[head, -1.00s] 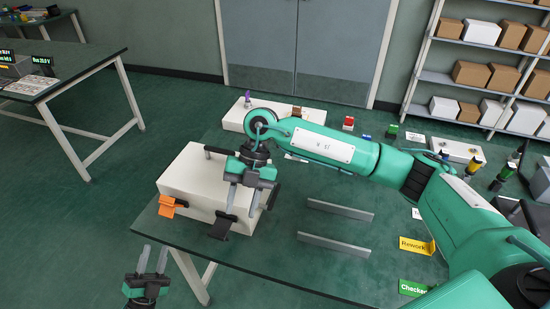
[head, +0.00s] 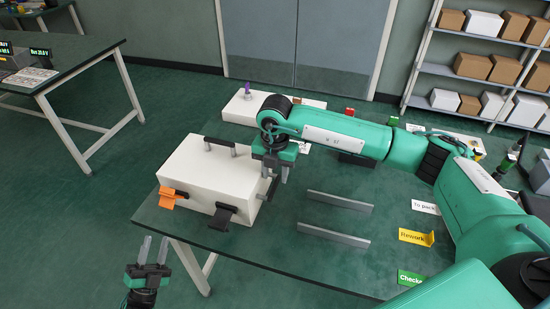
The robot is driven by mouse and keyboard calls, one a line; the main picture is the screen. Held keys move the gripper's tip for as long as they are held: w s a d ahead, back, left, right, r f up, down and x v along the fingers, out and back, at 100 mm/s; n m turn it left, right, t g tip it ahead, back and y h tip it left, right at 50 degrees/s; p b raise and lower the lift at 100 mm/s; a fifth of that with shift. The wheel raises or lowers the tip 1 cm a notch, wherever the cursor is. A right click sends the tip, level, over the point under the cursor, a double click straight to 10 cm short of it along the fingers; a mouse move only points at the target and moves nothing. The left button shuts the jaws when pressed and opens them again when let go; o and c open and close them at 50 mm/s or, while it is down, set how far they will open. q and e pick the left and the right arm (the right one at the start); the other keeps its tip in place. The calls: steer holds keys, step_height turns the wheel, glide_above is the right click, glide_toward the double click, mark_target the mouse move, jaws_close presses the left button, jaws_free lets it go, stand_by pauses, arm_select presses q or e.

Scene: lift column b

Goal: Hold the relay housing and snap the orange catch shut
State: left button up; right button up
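The relay housing (head: 195,165) is a white box near the table's left edge, with a dark handle (head: 220,146) on top. The orange catch (head: 167,199) is on its front face at the left and stands out from the face. A black catch (head: 222,216) hangs out at the right of the same face. My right gripper (head: 275,178) is at the housing's right side, fingers down and apart; contact with the housing cannot be told. My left gripper (head: 152,250) is off the table's front left, fingers up, open and empty, below the orange catch in the picture.
Two grey rails (head: 334,235) stand on the table right of the housing. A yellow "Rework" sign (head: 415,237) and a green "Checked" sign (head: 411,278) are further right. A white block (head: 240,105) lies behind the housing, partly behind my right arm.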

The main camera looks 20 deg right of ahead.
mark_target(275, 184)
steer(key=shift+f, duration=2.8)
steer(key=shift+c, duration=0.5)
jaws_close()
arm_select(q)
steer(key=shift+c, duration=0.5)
